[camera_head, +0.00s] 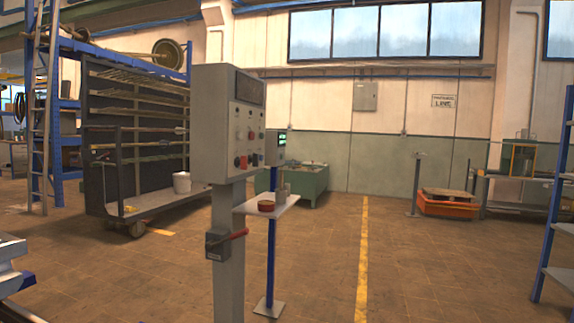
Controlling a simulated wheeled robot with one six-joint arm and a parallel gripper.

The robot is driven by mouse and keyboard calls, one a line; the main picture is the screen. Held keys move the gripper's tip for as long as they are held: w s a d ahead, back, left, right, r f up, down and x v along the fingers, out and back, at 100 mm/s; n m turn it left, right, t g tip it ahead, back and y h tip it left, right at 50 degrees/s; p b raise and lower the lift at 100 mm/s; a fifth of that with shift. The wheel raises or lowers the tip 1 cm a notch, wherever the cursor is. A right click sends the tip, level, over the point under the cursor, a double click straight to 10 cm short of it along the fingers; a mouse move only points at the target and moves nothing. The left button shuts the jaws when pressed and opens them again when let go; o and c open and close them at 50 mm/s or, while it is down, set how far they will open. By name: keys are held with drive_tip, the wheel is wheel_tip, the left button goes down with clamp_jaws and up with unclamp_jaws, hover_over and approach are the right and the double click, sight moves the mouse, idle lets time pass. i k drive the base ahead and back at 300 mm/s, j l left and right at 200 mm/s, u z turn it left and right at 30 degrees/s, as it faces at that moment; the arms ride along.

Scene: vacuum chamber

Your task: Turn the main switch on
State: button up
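A grey control cabinet (214,122) stands on a grey post (228,285) left of centre. Its front panel (250,130) faces right and is seen at a slant, with several small knobs and buttons, some of them red. Lower on the post is a small dark switch box (216,244) with a red lever (236,235) that sticks out to the right, tilted slightly up. No label naming the main switch can be read from here. My gripper is not clearly in view, and nothing touches the cabinet or the lever.
Behind the post stand a small shelf (284,204) with a red dish (266,206) and a blue stand (271,255). A wheeled rack (105,190) is at left, blue shelving (556,240) at right. Floor around the yellow line (363,255) is clear.

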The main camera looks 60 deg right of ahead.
sight(243, 160)
drive_tip(key=z, duration=1.4)
